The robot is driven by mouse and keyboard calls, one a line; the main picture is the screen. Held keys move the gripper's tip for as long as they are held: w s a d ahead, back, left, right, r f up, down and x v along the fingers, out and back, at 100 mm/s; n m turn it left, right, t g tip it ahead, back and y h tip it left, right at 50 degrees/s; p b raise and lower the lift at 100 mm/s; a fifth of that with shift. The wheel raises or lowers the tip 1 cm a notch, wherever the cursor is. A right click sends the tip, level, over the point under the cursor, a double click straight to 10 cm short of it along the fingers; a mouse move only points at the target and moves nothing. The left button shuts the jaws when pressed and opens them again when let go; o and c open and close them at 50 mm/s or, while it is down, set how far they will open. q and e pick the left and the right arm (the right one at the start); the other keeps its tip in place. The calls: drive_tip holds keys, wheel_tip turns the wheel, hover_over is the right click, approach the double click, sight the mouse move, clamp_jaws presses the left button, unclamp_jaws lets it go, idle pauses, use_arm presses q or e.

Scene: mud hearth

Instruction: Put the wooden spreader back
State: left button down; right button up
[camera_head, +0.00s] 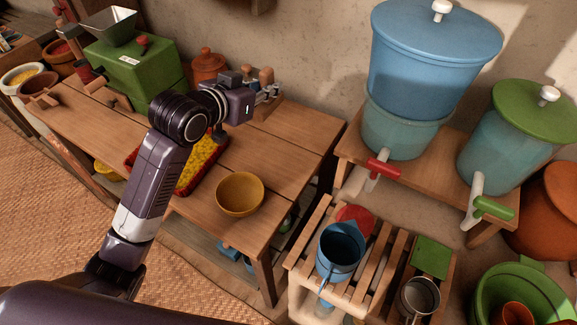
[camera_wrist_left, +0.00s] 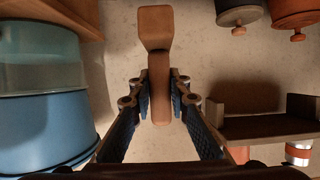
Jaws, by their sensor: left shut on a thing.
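The wooden spreader (camera_wrist_left: 159,62) is upright in the left wrist view, a brown wooden piece with a flared block at its top end. My left gripper (camera_wrist_left: 160,97) is shut on its narrower shaft, one finger on each side. In the head view my left gripper (camera_head: 240,104) is over the back of the wooden table, close to a small wooden rack (camera_head: 266,108) with little items and tan knobs. The wrist hides part of that rack, and I cannot pick out the spreader there. My right gripper is not in view.
A green grinder (camera_head: 137,72) and a tray of yellow pieces (camera_head: 202,163) stand near my left arm. A yellow bowl (camera_head: 240,194) is at the table's front. Blue (camera_head: 420,75) and teal (camera_head: 500,145) dispensers stand to the right. The table's right part is clear.

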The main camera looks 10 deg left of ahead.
sight(267, 108)
use_arm(q)
drive_tip(key=f, duration=0.6)
drive_tip(key=shift+s+a, duration=0.15)
drive_tip(key=shift+a, duration=0.05)
wheel_tip(267, 108, down, 14)
drive_tip(key=shift+r+b, duration=0.25)
drive_tip(key=shift+b, duration=0.1)
drive_tip(key=shift+f, duration=0.1)
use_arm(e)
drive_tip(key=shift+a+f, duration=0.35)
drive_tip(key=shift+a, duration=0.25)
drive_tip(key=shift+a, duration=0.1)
use_arm(q)
drive_tip(key=shift+f, duration=0.2)
drive_tip(key=c, duration=1.8)
unclamp_jaws()
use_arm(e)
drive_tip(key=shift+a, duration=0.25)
